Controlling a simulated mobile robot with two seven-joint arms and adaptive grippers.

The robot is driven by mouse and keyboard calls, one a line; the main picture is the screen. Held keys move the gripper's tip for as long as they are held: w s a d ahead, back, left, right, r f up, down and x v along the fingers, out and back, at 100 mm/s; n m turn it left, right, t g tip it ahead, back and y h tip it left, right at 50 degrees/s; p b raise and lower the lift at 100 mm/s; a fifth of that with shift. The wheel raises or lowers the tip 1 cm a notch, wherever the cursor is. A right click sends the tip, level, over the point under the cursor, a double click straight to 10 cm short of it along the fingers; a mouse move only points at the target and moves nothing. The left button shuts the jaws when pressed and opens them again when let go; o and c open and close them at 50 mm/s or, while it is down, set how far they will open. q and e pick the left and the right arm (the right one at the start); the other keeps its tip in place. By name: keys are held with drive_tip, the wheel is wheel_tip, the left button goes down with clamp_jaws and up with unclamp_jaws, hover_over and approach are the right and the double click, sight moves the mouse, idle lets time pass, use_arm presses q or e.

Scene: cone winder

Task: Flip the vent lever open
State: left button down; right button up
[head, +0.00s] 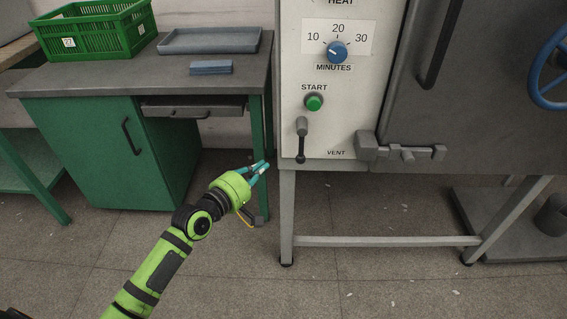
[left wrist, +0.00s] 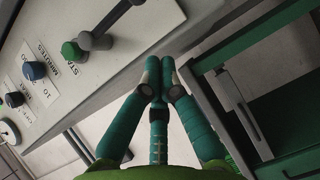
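The vent lever (head: 301,142) is on the lower part of the white control panel, left of the VENT label. It has a grey hub at the top, and its dark arm hangs straight down. In the left wrist view the lever (left wrist: 105,27) is at the upper left, its far end near the top edge. My left gripper (head: 265,166) is left of and a little below the lever, apart from it. Its teal fingers (left wrist: 160,68) are together in the left wrist view with nothing between them. My right gripper is not in view.
The green START button (head: 314,102) and blue MINUTES dial (head: 337,51) sit above the lever. A grey latch (head: 400,152) is to its right. A green workbench (head: 140,150) with a crate (head: 95,30) and tray (head: 210,40) stands left. Floor below the machine is open.

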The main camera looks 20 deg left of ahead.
sight(301, 146)
use_arm(q)
drive_tip(key=w+d+f, duration=0.1)
drive_tip(key=w+d, duration=0.3)
drive_tip(key=w, duration=0.1)
drive_tip(key=shift+w+d, duration=0.2)
drive_tip(key=shift+d, duration=0.1)
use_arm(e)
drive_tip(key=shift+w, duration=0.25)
use_arm(q)
drive_tip(key=shift+d+f+b, duration=0.1)
drive_tip(key=shift+f+b, duration=0.15)
drive_tip(key=shift+b, duration=0.1)
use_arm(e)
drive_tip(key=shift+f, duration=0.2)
use_arm(q)
drive_tip(key=shift+d+n+b, duration=0.15)
drive_tip(key=shift+n+b, duration=0.15)
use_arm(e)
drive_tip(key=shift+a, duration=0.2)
use_arm(q)
drive_tip(key=shift+w, duration=0.1)
